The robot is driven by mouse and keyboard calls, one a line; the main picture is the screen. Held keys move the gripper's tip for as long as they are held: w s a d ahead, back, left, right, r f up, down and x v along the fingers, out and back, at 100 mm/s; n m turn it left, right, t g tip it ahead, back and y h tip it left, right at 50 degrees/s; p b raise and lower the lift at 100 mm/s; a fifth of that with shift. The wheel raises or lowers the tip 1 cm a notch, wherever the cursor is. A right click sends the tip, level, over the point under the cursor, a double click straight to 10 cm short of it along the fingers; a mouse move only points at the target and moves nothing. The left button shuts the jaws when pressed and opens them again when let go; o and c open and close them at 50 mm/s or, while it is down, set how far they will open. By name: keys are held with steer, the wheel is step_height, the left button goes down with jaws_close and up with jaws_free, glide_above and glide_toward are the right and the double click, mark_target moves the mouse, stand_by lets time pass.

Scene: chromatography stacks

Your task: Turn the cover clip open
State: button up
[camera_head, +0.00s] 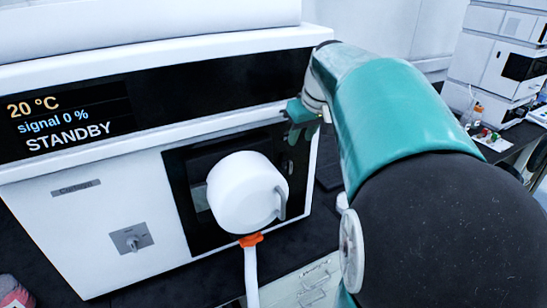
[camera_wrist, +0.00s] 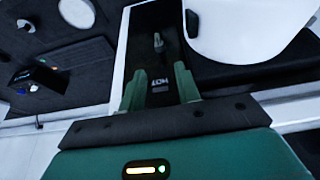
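The instrument's black panel (camera_head: 184,205) carries a large white round cover (camera_head: 240,195) with a grey tab on its right. A small grey clip (camera_wrist: 158,41) stands on the black panel in the wrist view, beside the white cover (camera_wrist: 245,28). In the head view, a small grey piece (camera_head: 291,166) right of the cover seems to be this clip. My gripper (camera_head: 299,122) is partly hidden by my arm in the head view.
A display (camera_head: 65,122) reads 20 °C, signal 0 %, STANDBY. A white tube with an orange collar (camera_head: 251,240) hangs below the cover. Another instrument stack (camera_head: 495,65) stands at the back right.

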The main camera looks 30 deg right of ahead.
mark_target(291, 164)
steer(key=x, duration=1.4)
steer(key=shift+s+d, duration=0.1)
steer(key=shift+d, duration=0.15)
jaws_close()
